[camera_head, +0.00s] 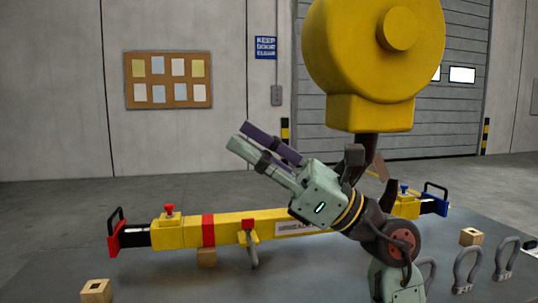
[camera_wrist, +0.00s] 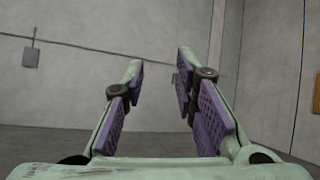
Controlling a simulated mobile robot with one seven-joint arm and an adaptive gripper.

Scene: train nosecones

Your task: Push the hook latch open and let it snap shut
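A large yellow hoist block (camera_head: 374,55) hangs at the upper right of the head view. A dark hook shank (camera_head: 368,149) comes out below it, and my arm hides most of the hook. A small brown plate (camera_head: 378,166) shows beside the shank; it may be the latch, but I cannot tell whether it is open or shut. My gripper (camera_head: 242,136) is raised to the left of the hook and points up and left, away from it. In the wrist view, its purple-padded fingers (camera_wrist: 160,64) are apart with nothing between them. No hook shows there.
A yellow spreader beam (camera_head: 229,228) with red and blue ends lies across the grey table (camera_head: 180,282) behind and below my arm. Several shackles (camera_head: 467,268) stand at the right. Wooden blocks (camera_head: 96,291) sit near the front left and right. Air left of my gripper is clear.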

